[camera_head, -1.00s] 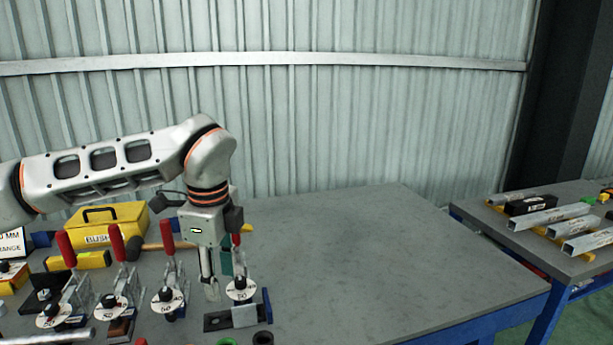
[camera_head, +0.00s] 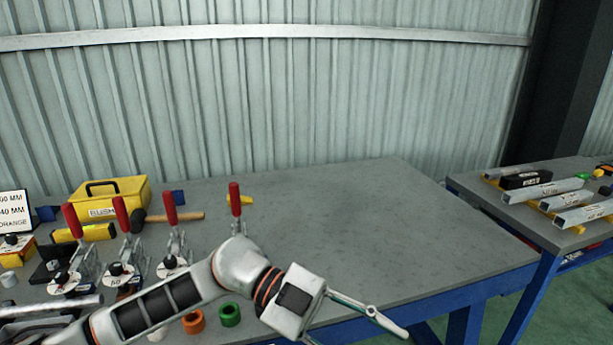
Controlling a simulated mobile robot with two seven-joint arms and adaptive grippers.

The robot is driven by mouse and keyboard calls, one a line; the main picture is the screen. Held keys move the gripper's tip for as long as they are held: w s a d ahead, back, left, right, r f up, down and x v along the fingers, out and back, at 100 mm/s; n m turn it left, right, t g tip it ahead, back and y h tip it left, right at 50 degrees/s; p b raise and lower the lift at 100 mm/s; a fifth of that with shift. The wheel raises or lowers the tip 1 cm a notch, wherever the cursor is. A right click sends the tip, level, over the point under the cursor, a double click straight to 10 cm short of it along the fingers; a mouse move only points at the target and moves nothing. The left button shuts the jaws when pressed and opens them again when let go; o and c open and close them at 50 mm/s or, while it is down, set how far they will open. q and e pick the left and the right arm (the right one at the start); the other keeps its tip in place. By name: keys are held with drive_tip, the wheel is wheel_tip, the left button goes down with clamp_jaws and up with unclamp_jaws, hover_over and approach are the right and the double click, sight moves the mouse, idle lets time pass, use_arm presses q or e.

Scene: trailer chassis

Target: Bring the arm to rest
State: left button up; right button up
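My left arm comes in from the lower left, low over the front of the grey workbench (camera_head: 400,225). Its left gripper (camera_head: 355,337) hangs past the bench's front edge, at the bottom of the view. One finger points out to the lower right, and a part of the other shows at the bottom border, well apart from it. The gripper looks open, with nothing seen between the fingers. The arm hides part of the bench front and the lower part of the rightmost red-handled clamp (camera_head: 235,198). My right gripper is not in view.
Several red-handled clamps (camera_head: 171,208) with dials stand at the left. Behind them are a yellow box (camera_head: 118,193) and a hammer (camera_head: 175,216). Green (camera_head: 230,315) and orange (camera_head: 194,322) rings lie near the arm. The bench's right half is clear. A second table (camera_head: 515,206) holds metal tubes.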

use_arm(q)
drive_tip(key=w+a+r+n+t+h, duration=0.1)
drive_tip(key=w+r+n+t+h, duration=0.4)
drive_tip(key=n+t+h, duration=0.4)
drive_tip(key=w+a+f+n+t+y, duration=0.4)
drive_tip(key=a+f+n+t, duration=0.2)
drive_tip(key=f+t, duration=0.1)
drive_tip(key=w+a+f+n+t+y, duration=0.4)
drive_tip(key=a+f+n+t+y, duration=0.1)
drive_tip(key=a+f+t, duration=0.15)
drive_tip(key=s+a+f+n+y, duration=0.2)
drive_tip(key=a+f+y, duration=0.15)
drive_tip(key=f, duration=0.35)
drive_tip(key=s+a+f+n+y, duration=0.25)
drive_tip(key=a+f, duration=0.25)
drive_tip(key=f, duration=0.3)
drive_tip(key=s+a+f+g+y, duration=0.2)
drive_tip(key=s+a+f, duration=0.2)
drive_tip(key=s+f, duration=0.2)
drive_tip(key=s+a+f+g+y, duration=0.2)
drive_tip(key=s+a+f+g, duration=0.1)
drive_tip(key=s+f, duration=0.3)
wheel_tip(320, 180, down, 2)
drive_tip(key=shift+s+a+f+n+y, duration=0.25)
drive_tip(key=shift+a+n+y, duration=0.15)
drive_tip(key=shift+a, duration=0.35)
